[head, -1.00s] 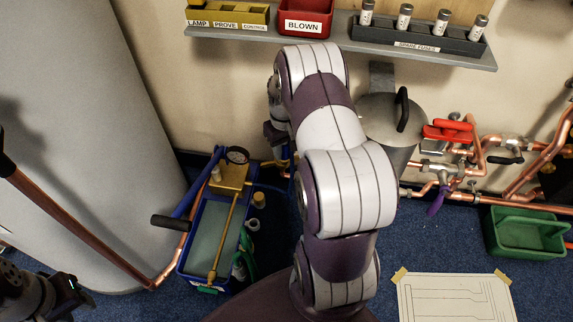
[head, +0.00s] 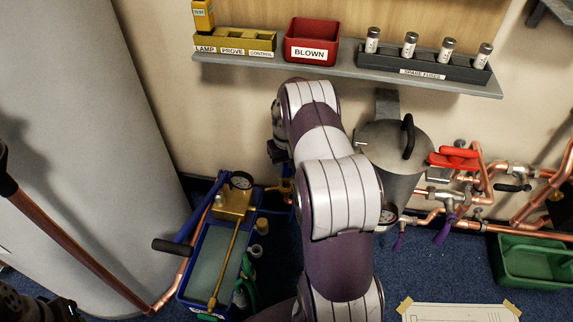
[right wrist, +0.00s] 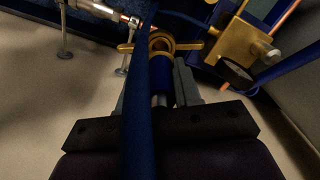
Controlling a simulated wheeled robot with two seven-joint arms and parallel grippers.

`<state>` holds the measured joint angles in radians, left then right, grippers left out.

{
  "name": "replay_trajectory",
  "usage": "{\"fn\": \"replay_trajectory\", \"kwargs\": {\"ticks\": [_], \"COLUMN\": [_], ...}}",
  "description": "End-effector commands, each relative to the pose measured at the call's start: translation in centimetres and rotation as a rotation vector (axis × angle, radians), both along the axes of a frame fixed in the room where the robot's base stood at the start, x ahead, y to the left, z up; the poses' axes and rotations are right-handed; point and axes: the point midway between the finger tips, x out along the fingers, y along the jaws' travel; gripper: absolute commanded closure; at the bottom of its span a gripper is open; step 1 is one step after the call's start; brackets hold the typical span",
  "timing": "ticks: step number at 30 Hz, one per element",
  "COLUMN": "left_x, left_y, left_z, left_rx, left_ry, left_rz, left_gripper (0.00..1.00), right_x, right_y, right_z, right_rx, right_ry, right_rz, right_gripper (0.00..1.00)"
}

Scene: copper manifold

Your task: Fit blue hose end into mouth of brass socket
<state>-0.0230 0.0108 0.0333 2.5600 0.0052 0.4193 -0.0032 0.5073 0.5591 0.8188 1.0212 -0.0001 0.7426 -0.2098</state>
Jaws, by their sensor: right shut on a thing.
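My right gripper (right wrist: 158,84) is shut on the blue hose end (right wrist: 160,73), a short blue cylinder between its grey fingers in the right wrist view. The brass socket (right wrist: 162,43), a ring with side lugs, lies straight in front of the hose end. They look close or touching; whether the end is inside the mouth, I cannot tell. A length of blue hose (right wrist: 140,115) crosses in front of the left finger. In the head view my right arm hides most of this; some brass (head: 285,186) shows beside it. My left gripper (head: 45,308) is at the lower left, partly cut off.
A blue-rimmed pump box (head: 206,262) with a gauge (head: 241,180) and lever stands left of my right arm. A grey canister (head: 392,163), copper pipes (head: 535,200) and a green tray (head: 535,262) are to the right. A shelf (head: 345,72) runs above.

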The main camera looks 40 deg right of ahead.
Motion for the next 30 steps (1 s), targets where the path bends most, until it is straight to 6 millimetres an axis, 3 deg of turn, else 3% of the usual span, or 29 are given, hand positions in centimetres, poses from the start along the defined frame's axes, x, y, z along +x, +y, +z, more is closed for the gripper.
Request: {"fn": "replay_trajectory", "kwargs": {"ticks": [11,30], "left_x": [0.0,0.0], "left_y": [0.0,0.0], "left_z": [-0.1,-1.3], "left_rx": [0.000,0.000], "left_ry": [0.000,0.000], "left_rz": [0.000,0.000], "left_gripper": [0.64,0.64], "right_x": [0.0,0.0], "right_y": [0.0,0.0], "right_z": [-0.2,-2.9], "right_rx": [0.000,0.000], "right_ry": [0.000,-0.001], "right_rz": [0.000,0.000], "right_gripper": [1.00,1.00]}}
